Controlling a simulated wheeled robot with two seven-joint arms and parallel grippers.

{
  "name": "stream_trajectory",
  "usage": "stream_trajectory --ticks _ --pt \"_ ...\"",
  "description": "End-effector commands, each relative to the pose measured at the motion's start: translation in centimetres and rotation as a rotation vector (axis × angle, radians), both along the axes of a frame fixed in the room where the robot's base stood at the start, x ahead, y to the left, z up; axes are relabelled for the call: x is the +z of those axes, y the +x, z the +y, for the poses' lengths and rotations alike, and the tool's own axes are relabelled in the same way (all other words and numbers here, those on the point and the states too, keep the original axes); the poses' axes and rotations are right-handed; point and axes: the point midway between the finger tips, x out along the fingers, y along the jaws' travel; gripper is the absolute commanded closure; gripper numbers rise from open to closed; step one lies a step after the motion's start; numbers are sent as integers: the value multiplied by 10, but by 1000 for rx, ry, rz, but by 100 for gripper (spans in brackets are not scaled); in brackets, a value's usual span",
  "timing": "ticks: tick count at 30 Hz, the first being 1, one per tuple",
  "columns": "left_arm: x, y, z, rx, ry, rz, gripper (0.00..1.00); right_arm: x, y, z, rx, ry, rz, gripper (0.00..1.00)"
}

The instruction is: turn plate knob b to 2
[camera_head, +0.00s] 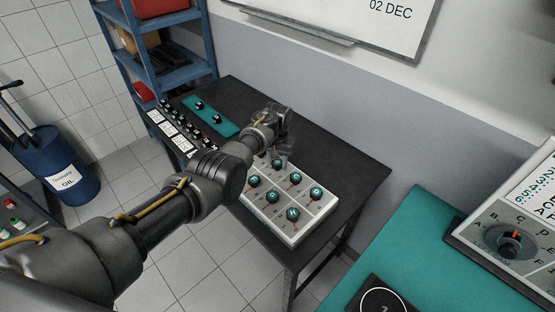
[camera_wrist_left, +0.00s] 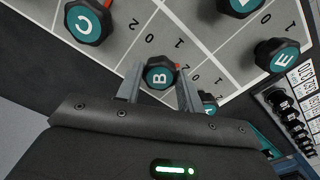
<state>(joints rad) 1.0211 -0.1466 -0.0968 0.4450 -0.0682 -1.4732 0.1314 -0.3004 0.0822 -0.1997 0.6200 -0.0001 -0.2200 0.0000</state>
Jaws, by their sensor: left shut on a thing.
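The knob plate (camera_head: 291,237) is a light grey panel with several dark knobs with teal lettered caps, on the dark table. In the left wrist view, plate knob B (camera_wrist_left: 158,77) sits between the two fingers of my left gripper (camera_wrist_left: 158,90), which is shut on it. A small red mark shows at the knob's upper right edge; I cannot tell which number it meets. In the head view my left gripper (camera_head: 281,150) is over the plate's far end, and the arm hides part of the plate. My right gripper is not in view.
Knob C (camera_wrist_left: 88,20), knob E (camera_wrist_left: 277,57) and partly hidden knob A (camera_wrist_left: 207,103) stand close around the fingers. A teal panel (camera_head: 218,122) and a row of small switches lie on the table beyond. A teal bench (camera_head: 404,240) stands at right.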

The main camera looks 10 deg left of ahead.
Motion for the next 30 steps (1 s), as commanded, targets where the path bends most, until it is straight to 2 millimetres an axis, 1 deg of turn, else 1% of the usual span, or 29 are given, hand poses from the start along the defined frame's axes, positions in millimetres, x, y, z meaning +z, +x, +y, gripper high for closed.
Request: stream_trajectory --ticks 4,10,26,27,30 --pt "1 1 0 -71 0 -3 85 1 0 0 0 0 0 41" --pt "1 1 0 -128 0 -3 85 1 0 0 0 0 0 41" --pt "1 1 0 -147 -1 -4 85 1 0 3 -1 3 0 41" --pt "1 1 0 -147 -1 -4 59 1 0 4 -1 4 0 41" --pt "1 1 0 -147 0 -3 46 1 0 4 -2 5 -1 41"
